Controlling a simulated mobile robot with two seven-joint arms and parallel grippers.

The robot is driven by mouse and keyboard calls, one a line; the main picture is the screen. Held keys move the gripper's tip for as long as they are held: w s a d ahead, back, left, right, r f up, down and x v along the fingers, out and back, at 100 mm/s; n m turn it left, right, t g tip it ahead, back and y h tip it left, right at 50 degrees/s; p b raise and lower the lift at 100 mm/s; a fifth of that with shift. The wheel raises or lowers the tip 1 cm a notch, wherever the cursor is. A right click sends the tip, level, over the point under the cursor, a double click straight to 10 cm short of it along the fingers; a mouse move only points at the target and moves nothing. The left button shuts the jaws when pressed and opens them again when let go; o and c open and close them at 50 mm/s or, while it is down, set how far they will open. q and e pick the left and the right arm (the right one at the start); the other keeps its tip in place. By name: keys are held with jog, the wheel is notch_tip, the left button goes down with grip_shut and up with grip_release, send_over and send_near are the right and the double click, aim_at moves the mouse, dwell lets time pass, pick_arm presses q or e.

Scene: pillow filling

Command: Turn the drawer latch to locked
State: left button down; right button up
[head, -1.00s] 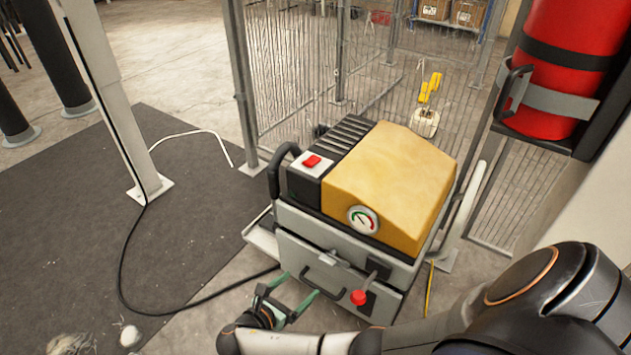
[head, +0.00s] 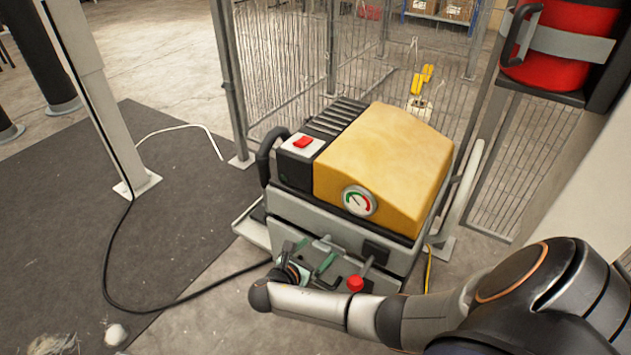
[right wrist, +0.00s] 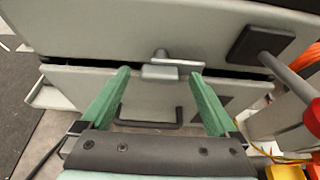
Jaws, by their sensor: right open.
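The drawer latch (right wrist: 172,69), a small grey metal bar on a short pivot, lies about level at the seam between machine body and drawer in the right wrist view. The grey drawer front (right wrist: 75,90) is below it, with a dark gap along its top edge and a black handle (right wrist: 150,123). My right gripper (right wrist: 160,76) is open, its green fingers on either side of the latch; I cannot tell whether they touch it. In the head view the right gripper (head: 313,255) is at the front of the yellow-topped machine (head: 385,155). My left gripper is out of view.
A lever with a red knob (head: 355,283) sticks out right of the gripper; its rod and black plate (right wrist: 258,43) show in the wrist view. A black cable (head: 180,306) runs along the floor. Wire fencing (head: 285,60) stands behind, a red cylinder (head: 560,60) at upper right.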

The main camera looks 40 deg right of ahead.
jog(key=c, duration=1.4)
